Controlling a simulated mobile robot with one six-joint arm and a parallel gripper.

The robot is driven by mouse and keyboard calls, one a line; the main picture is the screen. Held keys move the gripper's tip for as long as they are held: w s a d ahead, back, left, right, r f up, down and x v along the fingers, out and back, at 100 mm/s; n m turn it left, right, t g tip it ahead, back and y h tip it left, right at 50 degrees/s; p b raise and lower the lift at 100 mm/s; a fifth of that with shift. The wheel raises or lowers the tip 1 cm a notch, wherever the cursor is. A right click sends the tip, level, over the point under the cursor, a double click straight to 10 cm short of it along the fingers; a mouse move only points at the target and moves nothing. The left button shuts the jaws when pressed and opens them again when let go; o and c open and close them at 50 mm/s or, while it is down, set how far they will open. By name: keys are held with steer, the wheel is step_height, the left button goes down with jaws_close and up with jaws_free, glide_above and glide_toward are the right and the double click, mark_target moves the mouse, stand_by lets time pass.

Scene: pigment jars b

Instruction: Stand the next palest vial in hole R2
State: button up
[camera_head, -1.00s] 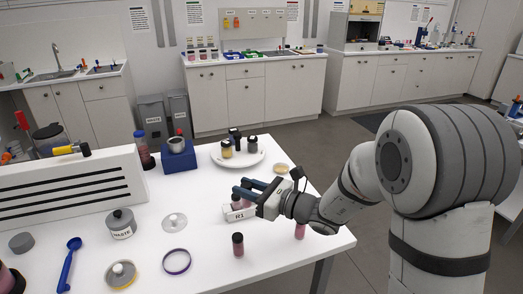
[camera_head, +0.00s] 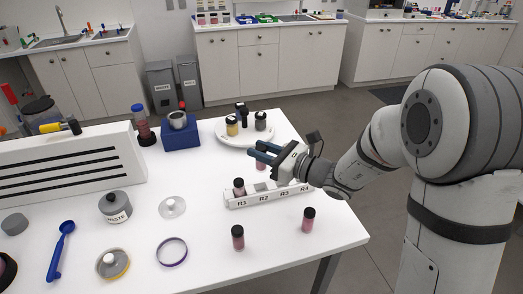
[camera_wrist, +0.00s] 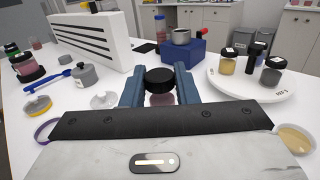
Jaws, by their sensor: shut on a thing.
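My gripper (camera_head: 262,153) is shut on a black-capped pink vial (camera_wrist: 160,80), and the wrist view shows the cap between its two blue fingers. In the head view the vial's pink body (camera_head: 261,165) shows below the fingers, behind the white rack (camera_head: 262,201). The rack carries the labels R1 to R4. A pink vial with a black cap (camera_head: 239,187) stands at R1. The R2 place shows no vial. The right end of the rack top is partly hidden by my gripper. Two more dark-capped vials stand on the table in front: one reddish (camera_head: 238,238), one pink (camera_head: 308,220).
A white round plate (camera_head: 226,140) with several jars stands behind my gripper. A blue block (camera_head: 180,138) holds a metal cup. A waste jar (camera_head: 116,206), a clear lid (camera_head: 172,207) and a purple ring (camera_head: 172,251) lie left of the rack. A blue scoop (camera_head: 60,250) lies further left.

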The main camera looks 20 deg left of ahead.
mark_target(262, 170)
steer(key=shift+f+b, duration=2.35)
steer(key=shift+f, duration=0.55)
steer(key=shift+b, duration=0.4)
steer(key=shift+f, duration=0.1)
steer(key=shift+f+b, duration=0.3)
steer(key=shift+b, duration=0.15)
steer(key=shift+s+f, duration=0.1)
steer(key=shift+f, duration=0.15)
